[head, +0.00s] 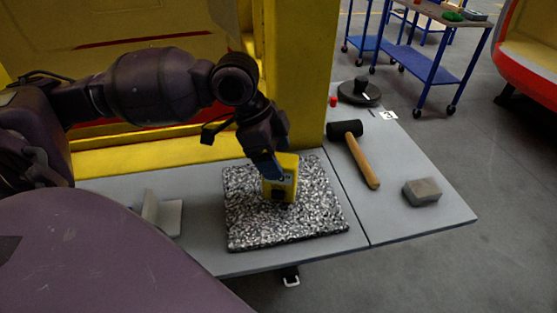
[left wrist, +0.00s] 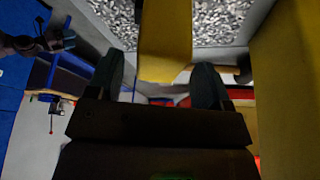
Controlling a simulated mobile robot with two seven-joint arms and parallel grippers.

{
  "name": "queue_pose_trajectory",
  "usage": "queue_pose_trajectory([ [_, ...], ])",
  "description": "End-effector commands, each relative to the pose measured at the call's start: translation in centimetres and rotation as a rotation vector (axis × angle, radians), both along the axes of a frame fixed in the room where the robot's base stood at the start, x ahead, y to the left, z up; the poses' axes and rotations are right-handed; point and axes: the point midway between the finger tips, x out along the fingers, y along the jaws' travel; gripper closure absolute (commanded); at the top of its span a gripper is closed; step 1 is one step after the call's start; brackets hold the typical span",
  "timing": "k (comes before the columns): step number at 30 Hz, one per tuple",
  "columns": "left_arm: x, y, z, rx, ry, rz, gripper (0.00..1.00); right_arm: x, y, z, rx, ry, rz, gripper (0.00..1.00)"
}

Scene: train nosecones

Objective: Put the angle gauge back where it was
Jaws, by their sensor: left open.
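The angle gauge appears to be the yellow box-shaped device (head: 284,187) with a dark face. It stands upright on the speckled black-and-white plate (head: 240,228) on the grey table. My left gripper (head: 275,168) is at the top of the gauge, coming from above. In the left wrist view the yellow body (left wrist: 165,45) lies between the two dark fingers of the left gripper (left wrist: 160,85), which are apart. Gaps show beside the body, and the fingers do not look closed on it.
A black-headed mallet (head: 364,163), a grey block (head: 422,191) and a black round-based object (head: 359,92) are on the right table part. A grey angled bracket (head: 163,215) stands left of the plate. A yellow post (head: 300,80) rises behind. Blue carts (head: 432,70) stand farther back.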

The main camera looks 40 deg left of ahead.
Motion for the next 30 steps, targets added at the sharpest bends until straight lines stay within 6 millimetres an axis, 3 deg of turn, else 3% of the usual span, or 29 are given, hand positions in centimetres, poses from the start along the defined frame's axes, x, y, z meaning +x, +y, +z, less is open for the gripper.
queue_pose_trajectory([
  [3, -0.4, 0.9, 2.8, 0.004, -0.007, 0.001, 0.27, 0.2, 0.0, 1.1, 0.000, -0.012, -0.001, 0.24],
  [12, -1.4, 2.6, 7.5, 0.002, -0.004, 0.000, 0.27, -0.6, -0.3, 1.3, -0.001, -0.001, -0.008, 0.24],
  [18, -1.6, 3.2, 8.8, 0.000, -0.002, 0.001, 0.27, -1.0, -0.3, 1.3, 0.003, 0.005, -0.014, 0.24],
  [30, -1.7, 3.3, 9.0, -0.001, -0.001, -0.001, 0.27, -1.3, -0.3, 1.1, 0.004, 0.013, -0.016, 0.24],
])
